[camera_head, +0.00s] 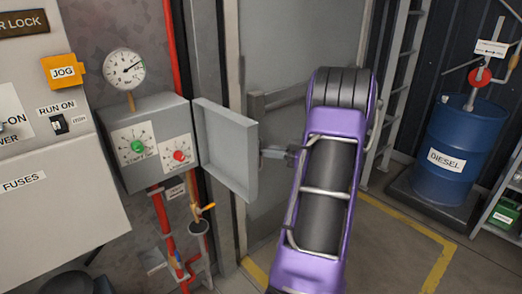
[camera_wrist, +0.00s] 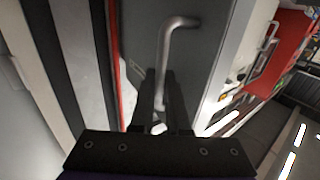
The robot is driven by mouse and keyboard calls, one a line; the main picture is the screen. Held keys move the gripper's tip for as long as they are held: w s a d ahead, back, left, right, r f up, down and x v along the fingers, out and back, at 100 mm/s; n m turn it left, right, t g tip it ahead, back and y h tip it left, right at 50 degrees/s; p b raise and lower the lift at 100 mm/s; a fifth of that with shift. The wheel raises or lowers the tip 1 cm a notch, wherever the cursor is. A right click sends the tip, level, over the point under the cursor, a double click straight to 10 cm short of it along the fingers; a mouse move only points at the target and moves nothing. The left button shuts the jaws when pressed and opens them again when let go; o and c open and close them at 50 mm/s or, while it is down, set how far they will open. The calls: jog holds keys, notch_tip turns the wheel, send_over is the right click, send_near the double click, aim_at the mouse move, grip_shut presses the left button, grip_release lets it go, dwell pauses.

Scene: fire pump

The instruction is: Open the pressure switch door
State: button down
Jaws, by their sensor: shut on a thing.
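The pressure switch box (camera_head: 150,150) is a grey wall box with a green knob (camera_head: 138,147) and a red knob (camera_head: 180,156) on white dials. Its grey door (camera_head: 226,150) stands swung wide open to the right, baring the dials. My gripper (camera_head: 277,153) is at the door's outer side, at its right in the head view. In the wrist view, my gripper (camera_wrist: 163,105) is shut on the metal bar door handle (camera_wrist: 168,45). In the head view the door hides the handle.
A pressure gauge (camera_head: 125,69) sits above the box. Red pipes (camera_head: 163,225) and a small funnel (camera_head: 198,227) are below it. A control cabinet (camera_head: 50,200) stands at the left. A ladder (camera_head: 398,90) and a blue diesel drum (camera_head: 455,145) are at the right.

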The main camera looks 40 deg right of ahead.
jog(key=c, duration=0.9)
grip_release()
jog(key=shift+s, duration=0.1)
jog(key=v, duration=1.7)
jog(key=shift+s+b, duration=0.1)
jog(key=shift+b, duration=0.2)
